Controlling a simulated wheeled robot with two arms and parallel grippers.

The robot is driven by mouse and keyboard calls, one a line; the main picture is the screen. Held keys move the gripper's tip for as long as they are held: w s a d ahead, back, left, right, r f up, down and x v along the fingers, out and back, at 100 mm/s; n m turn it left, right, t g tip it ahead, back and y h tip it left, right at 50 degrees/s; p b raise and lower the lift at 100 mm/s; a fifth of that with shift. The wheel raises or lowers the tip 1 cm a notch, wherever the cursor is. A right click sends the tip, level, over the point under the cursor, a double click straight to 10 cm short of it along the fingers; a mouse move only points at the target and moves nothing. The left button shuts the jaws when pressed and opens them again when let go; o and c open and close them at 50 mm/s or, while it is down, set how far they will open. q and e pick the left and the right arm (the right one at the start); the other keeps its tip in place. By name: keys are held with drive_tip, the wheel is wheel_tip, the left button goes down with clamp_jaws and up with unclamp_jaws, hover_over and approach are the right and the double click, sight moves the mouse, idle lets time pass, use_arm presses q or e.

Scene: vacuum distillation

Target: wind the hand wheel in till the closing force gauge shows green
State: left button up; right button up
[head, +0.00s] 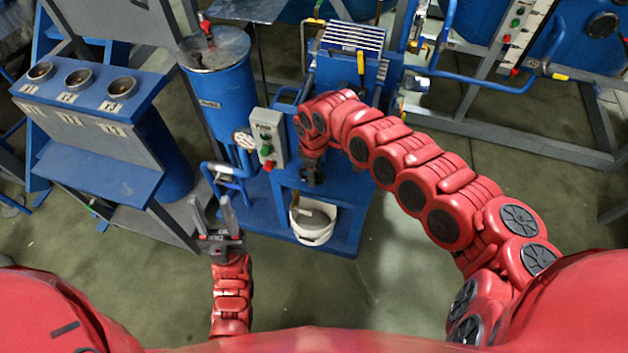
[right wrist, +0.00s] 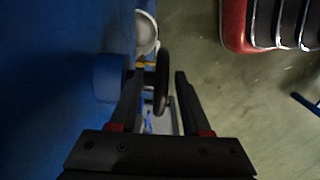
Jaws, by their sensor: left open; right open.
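A black hand wheel (right wrist: 162,80) shows nearly edge-on in the right wrist view, between the two fingers of my right gripper (right wrist: 158,78). The fingers are apart, with a gap on the wheel's right side; contact on its left is unclear. In the head view my right gripper (head: 312,178) points down in front of the blue machine (head: 345,190), and my arm hides the wheel. My left gripper (head: 214,214) is open and empty, left of the machine's base. A round white gauge (head: 243,138) shows beside the control box; its reading is too small to tell, and whether it is the closing force gauge is unclear.
A white bucket (head: 313,222) stands on the machine's base and shows in the right wrist view (right wrist: 146,32). A control box (head: 268,138) with green and red buttons is left of my right gripper. A blue vessel (head: 222,95) and a bench (head: 95,130) stand left. Floor is clear in front.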

drive_tip(key=shift+f, duration=0.95)
drive_tip(key=shift+c, duration=0.3)
clamp_jaws()
